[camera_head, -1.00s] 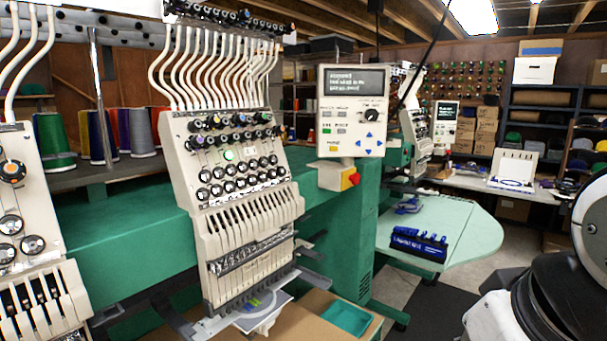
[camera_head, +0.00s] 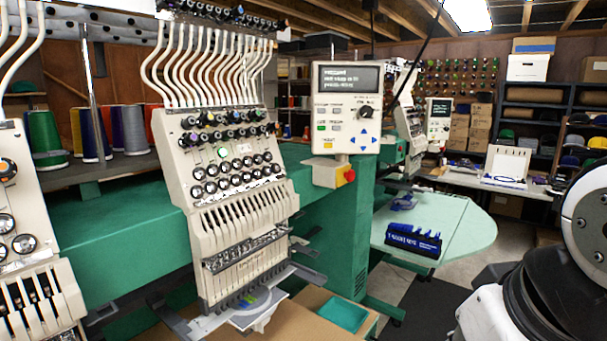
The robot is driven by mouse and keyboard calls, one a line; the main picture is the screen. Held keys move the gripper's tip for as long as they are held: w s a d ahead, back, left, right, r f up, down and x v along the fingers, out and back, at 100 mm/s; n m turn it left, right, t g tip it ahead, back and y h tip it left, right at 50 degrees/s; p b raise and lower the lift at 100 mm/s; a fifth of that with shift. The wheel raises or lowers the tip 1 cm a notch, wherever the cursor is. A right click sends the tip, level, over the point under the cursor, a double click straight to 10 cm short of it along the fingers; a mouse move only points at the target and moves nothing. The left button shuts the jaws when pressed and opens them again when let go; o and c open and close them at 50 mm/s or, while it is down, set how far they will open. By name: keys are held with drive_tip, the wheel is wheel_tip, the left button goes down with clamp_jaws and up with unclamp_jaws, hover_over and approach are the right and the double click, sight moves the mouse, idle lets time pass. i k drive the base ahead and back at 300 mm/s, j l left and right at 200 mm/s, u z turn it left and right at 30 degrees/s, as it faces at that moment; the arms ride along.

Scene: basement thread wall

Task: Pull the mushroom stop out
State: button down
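The red mushroom stop (camera_head: 349,175) sits on the right face of a small box with a yellow side (camera_head: 341,177), below the control panel (camera_head: 347,108) of the embroidery machine. The panel has a dark text screen, a black knob and blue arrow keys. How far the stop is pressed in is too small to tell. Part of my arm shows at the right edge, well apart from the stop. My gripper is not in this view.
The embroidery head (camera_head: 222,170) stands left of the panel, with a hoop (camera_head: 254,305) below it. A mint table (camera_head: 455,235) with a blue rack (camera_head: 413,240) lies to the right. Thread cones (camera_head: 45,140) stand at the left. Some floor shows between the machine and my arm.

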sight(350, 176)
drive_tip(key=i+l+z, duration=0.15)
drive_tip(key=i+l, duration=0.8)
